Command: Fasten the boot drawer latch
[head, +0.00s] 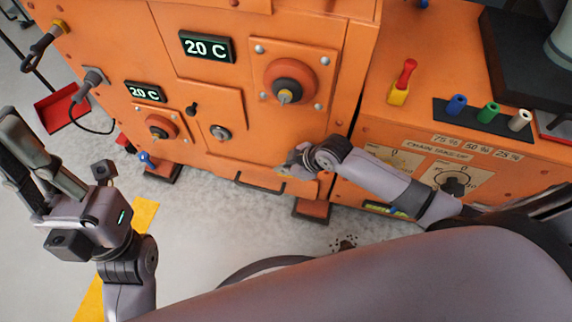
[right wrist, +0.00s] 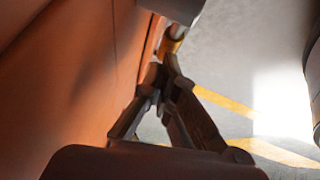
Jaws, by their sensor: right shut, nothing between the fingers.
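The boot drawer appears to be the low orange front panel with a dark bar handle (head: 260,182), at the bottom of the machine in the head view. My right gripper (head: 289,162) is at the panel's upper right, close to the orange face. It is shut with nothing between its fingers. In the right wrist view its fingertips (right wrist: 161,78) meet beside the orange face. I cannot make out the latch; the gripper may be covering it. My left gripper (head: 25,165) is open and empty at the far left, away from the machine.
An orange control cabinet (head: 430,115) with coloured pegs and a dial stands at the right. Knobs (head: 284,82) and a grey valve (head: 220,132) stick out above the panel. A red dustpan (head: 60,105) lies at the left. The floor (head: 220,225) in front is mostly clear.

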